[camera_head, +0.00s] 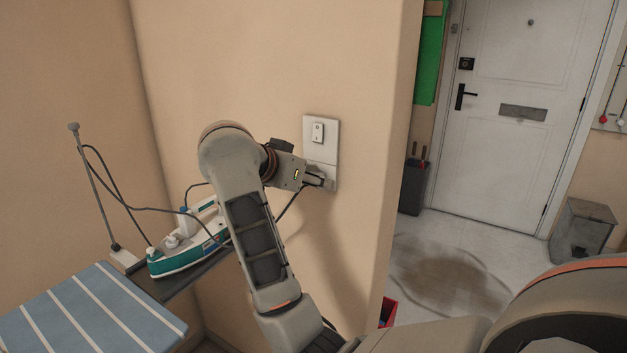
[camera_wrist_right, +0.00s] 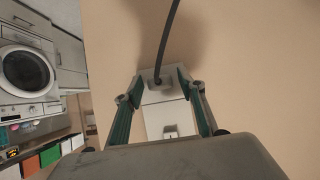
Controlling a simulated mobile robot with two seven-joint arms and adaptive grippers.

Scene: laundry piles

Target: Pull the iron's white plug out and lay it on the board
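The iron's white plug (camera_wrist_right: 157,76) sits at the wall socket (camera_wrist_right: 163,118), with its dark cord rising from it in the right wrist view. My right gripper (camera_wrist_right: 161,80) has one finger on each side of the plug, very close to its sides; I cannot tell whether they press on it. In the head view the right gripper (camera_head: 318,181) is at the lower part of the socket plate (camera_head: 321,133) and largely hides the plug. The teal and white iron (camera_head: 187,249) rests at the end of the striped blue ironing board (camera_head: 91,313). My left gripper is not in view.
A thin cord-holder rod (camera_head: 95,187) stands at the board's far end, with the cord looping from it. The board's striped top is clear. The wall corner (camera_head: 395,180) lies right of the socket, with a white door (camera_head: 515,105) beyond.

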